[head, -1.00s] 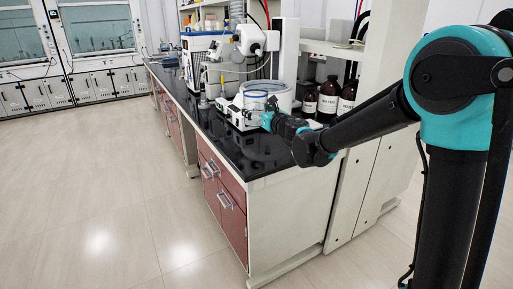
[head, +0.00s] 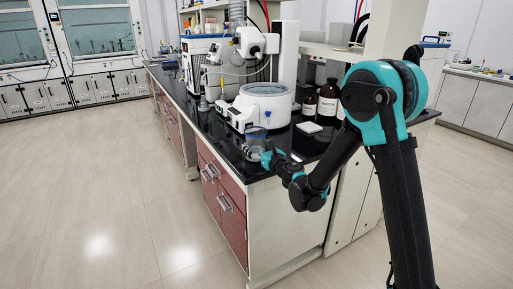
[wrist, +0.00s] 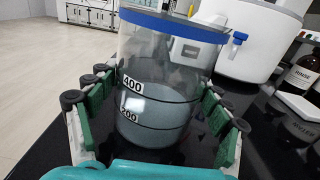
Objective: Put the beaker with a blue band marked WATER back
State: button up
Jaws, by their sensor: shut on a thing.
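The clear beaker with a blue band around its rim (wrist: 160,70) fills the middle of the wrist view. It is upright, holds greyish liquid and shows marks 400 and 200; I cannot read the word WATER on it. My gripper (wrist: 155,125) is shut around the beaker, with green finger pads on both sides. In the head view the beaker (head: 256,138) is over the black bench near its front edge, and my gripper (head: 266,157) holds it from the near side. I cannot tell whether its base touches the bench.
A rotary evaporator with a round white bath (head: 265,103) stands just behind the beaker. Brown bottles (head: 328,100) and a small flat white block (head: 309,128) are to the right on the black bench (head: 215,128). Bare bench lies left of the beaker.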

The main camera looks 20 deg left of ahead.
jog(key=shift+f, duration=0.25)
jog(key=o, duration=1.9)
jog(key=shift+c, duration=0.2)
jog(key=shift+d+r, duration=0.1)
jog(key=v, duration=1.2)
